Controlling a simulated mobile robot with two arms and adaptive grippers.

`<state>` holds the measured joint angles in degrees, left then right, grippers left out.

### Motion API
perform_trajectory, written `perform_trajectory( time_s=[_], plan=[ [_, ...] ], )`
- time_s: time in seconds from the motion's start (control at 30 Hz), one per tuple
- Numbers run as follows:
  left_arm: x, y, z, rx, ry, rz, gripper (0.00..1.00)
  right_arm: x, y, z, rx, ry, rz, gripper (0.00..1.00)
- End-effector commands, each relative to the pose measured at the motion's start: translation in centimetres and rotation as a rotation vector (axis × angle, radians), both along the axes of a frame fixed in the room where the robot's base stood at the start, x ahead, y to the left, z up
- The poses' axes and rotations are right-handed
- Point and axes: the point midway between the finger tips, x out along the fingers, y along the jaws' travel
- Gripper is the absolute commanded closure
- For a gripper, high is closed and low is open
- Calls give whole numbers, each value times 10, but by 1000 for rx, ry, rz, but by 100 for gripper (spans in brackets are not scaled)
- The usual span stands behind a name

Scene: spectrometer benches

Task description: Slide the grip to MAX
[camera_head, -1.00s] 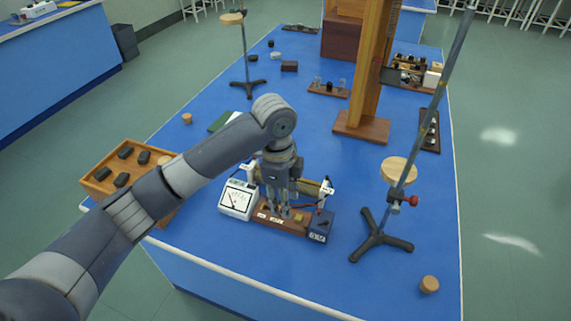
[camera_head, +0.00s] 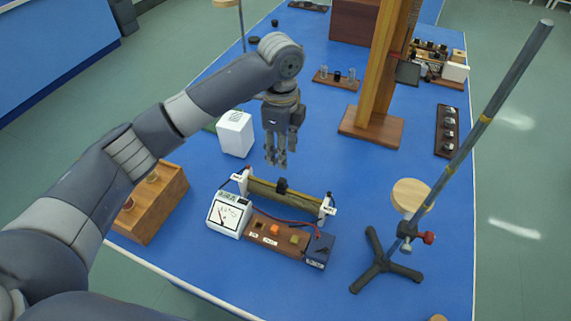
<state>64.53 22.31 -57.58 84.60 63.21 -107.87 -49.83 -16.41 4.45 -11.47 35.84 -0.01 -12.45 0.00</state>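The sliding rheostat (camera_head: 262,190) lies on the blue bench behind a wooden switch board. Its small dark grip (camera_head: 282,186) sits near the middle of the tube. A white end label shows at the left post (camera_head: 237,178) and another at the right post (camera_head: 326,208); I cannot read which is MAX. My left gripper (camera_head: 276,162) points down above and slightly behind the grip, apart from it and holding nothing visible. Its fingers look close together, but their gap is unclear. My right gripper is not in view.
A white block (camera_head: 235,133) stands behind left. A tilted stand (camera_head: 383,268) is at right, a wooden post base (camera_head: 371,127) behind.

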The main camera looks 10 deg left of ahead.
Motion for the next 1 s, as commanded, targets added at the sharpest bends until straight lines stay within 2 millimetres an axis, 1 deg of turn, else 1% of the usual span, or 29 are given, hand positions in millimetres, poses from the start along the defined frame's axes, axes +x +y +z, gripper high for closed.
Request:
perform_trajectory(
  time_s=[0.17,0.3,0.43,0.57,0.7,0.83,1.0],
  plan=[
    [-1,0,-15,2,5,0,62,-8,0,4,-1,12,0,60],
    [-2,1,-40,2,6,1,62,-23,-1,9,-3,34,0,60],
    [-2,1,-65,2,5,2,62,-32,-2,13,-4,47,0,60],
    [-2,0,-86,2,3,1,62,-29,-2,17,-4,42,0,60],
    [-1,1,-101,1,2,1,62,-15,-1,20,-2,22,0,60],
    [-1,0,-107,0,0,0,62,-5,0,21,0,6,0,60],
    [-1,0,-108,0,0,-1,62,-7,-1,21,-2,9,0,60]
  ],
)
